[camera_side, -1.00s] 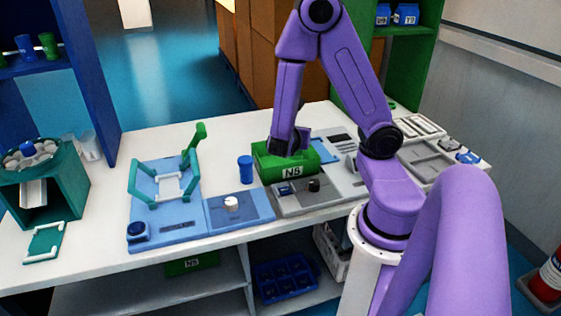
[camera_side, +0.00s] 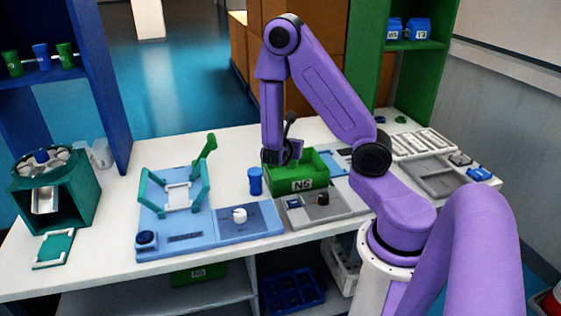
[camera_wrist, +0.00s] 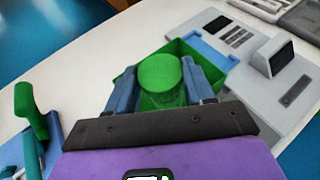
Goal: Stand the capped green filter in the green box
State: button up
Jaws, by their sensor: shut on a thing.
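The green filter (camera_wrist: 160,76) shows in the wrist view as a round green cap on a green body, held between my blue fingers. My gripper (camera_wrist: 166,88) is shut on it. In the side view my gripper (camera_side: 281,154) is at the left end of the green box (camera_side: 305,184), which is labelled N5. The open box (camera_wrist: 206,60) also shows behind and right of the filter in the wrist view. The filter's lower end is hidden, so I cannot tell whether it touches the box floor.
A blue cup (camera_side: 255,181) stands close left of the box. A grey fixture (camera_side: 318,211) is in front of it. A light-blue station with a green lever frame (camera_side: 205,187) is farther left. Grey trays (camera_side: 436,177) lie at the right.

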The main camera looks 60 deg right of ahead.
jog(key=shift+w+d+f, duration=0.55)
jog(key=shift+w+f, duration=0.3)
jog(key=shift+f, duration=0.75)
jog(key=shift+w+d+f, duration=0.6)
jog(key=shift+w+f, duration=0.3)
jog(key=shift+f, duration=0.65)
jog(key=shift+w+d+f, duration=0.55)
jog(key=shift+w+f, duration=0.3)
jog(key=shift+f, duration=0.75)
jog(key=shift+f, duration=0.1)
jog(key=o, duration=1.4)
jog(key=shift+c, duration=0.2)
